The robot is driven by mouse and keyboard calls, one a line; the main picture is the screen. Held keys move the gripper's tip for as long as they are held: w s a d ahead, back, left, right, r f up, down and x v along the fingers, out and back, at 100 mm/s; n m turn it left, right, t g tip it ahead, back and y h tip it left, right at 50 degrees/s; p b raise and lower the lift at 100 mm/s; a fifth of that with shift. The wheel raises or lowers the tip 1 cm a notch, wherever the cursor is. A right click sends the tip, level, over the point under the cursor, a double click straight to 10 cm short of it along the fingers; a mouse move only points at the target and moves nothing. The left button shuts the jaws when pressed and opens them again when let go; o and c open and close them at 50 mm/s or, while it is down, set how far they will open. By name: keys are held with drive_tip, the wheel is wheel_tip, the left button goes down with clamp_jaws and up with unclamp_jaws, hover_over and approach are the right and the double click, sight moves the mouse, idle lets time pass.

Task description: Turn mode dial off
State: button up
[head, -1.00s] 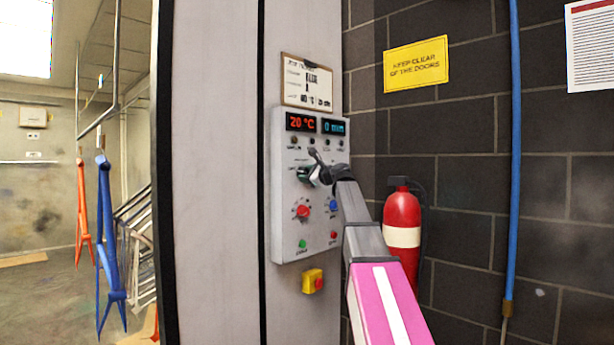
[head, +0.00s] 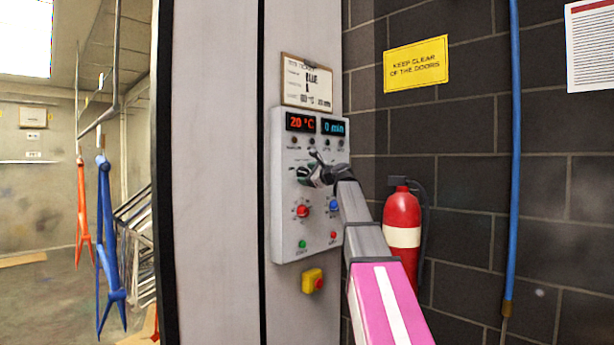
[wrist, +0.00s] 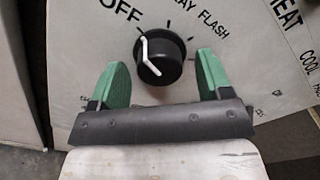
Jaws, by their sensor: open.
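The mode dial (wrist: 160,57) is a round black knob with a white marker line, set on a grey panel. It shows in the wrist view between my gripper's green finger pads. The label OFF (wrist: 121,12) is above left of it, and FLASH is above right. The white line appears bent and runs from the upper left of the knob toward its lower middle; I cannot tell which end is the pointer. My gripper (wrist: 161,78) is open, with a pad on either side of the dial and visible gaps. In the head view my gripper (head: 312,172) covers most of the dial.
The control panel (head: 284,220) has red and blue knobs below, and displays reading 20 °C and 0 min. A yellow box with a red button (head: 312,281) sits under it. A fire extinguisher (head: 402,220) stands right of my arm. Frames hang at left.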

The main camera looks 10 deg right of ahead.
drive_tip(key=v, duration=1)
drive_tip(key=shift+s, duration=0.2)
drive_tip(key=shift+d, duration=0.1)
drive_tip(key=s+a+f+n+g+h, duration=0.2)
drive_tip(key=f+n, duration=0.1)
drive_tip(key=f, duration=1.1)
drive_tip(key=s+a+f+n+g+h, duration=0.1)
drive_tip(key=s+a+f+n+g, duration=0.15)
drive_tip(key=f, duration=1.05)
drive_tip(key=s+a+f+n+g+h, duration=0.1)
drive_tip(key=f+n+g+h, duration=0.15)
drive_tip(key=f, duration=1.15)
drive_tip(key=s+f+n+g+h, duration=0.2)
drive_tip(key=s+f+n, duration=0.3)
drive_tip(key=s+f, duration=0.6)
drive_tip(key=s+f+n+g+h, duration=0.3)
drive_tip(key=s+f+n+g, duration=0.2)
drive_tip(key=s+f, duration=0.7)
wheel_tip(320, 180, down, 6)
drive_tip(key=shift+s+a+n+g, duration=0.3)
drive_tip(key=shift+a+n, duration=0.1)
drive_tip(key=shift+n, duration=0.4)
